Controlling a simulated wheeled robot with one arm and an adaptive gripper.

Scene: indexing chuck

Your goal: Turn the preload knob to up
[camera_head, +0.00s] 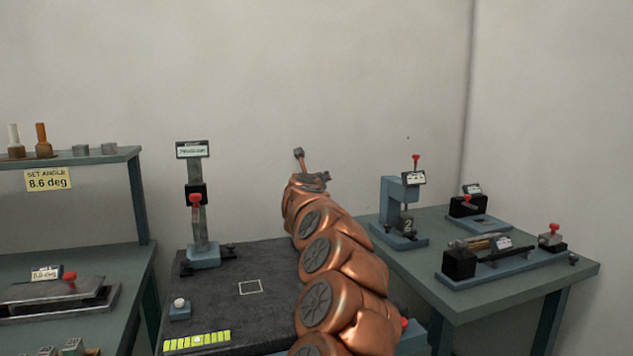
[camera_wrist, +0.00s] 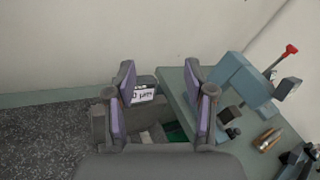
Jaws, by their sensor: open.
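I cannot pick out the preload knob for certain in either view. In the wrist view my gripper (camera_wrist: 165,90) is open, its two purple-padded fingers apart with nothing held. Beyond and between the fingers is a grey block with a small white readout (camera_wrist: 143,95), partly covered by the left finger. A red knob (camera_head: 404,323) just shows at the right edge of my arm.
A column gauge (camera_head: 197,215) with a red knob stands left on the dark bench. The right table holds a blue press (camera_head: 392,205), also in the wrist view (camera_wrist: 245,85), and a long fixture (camera_head: 500,262). A shelf (camera_head: 100,155) stands at left.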

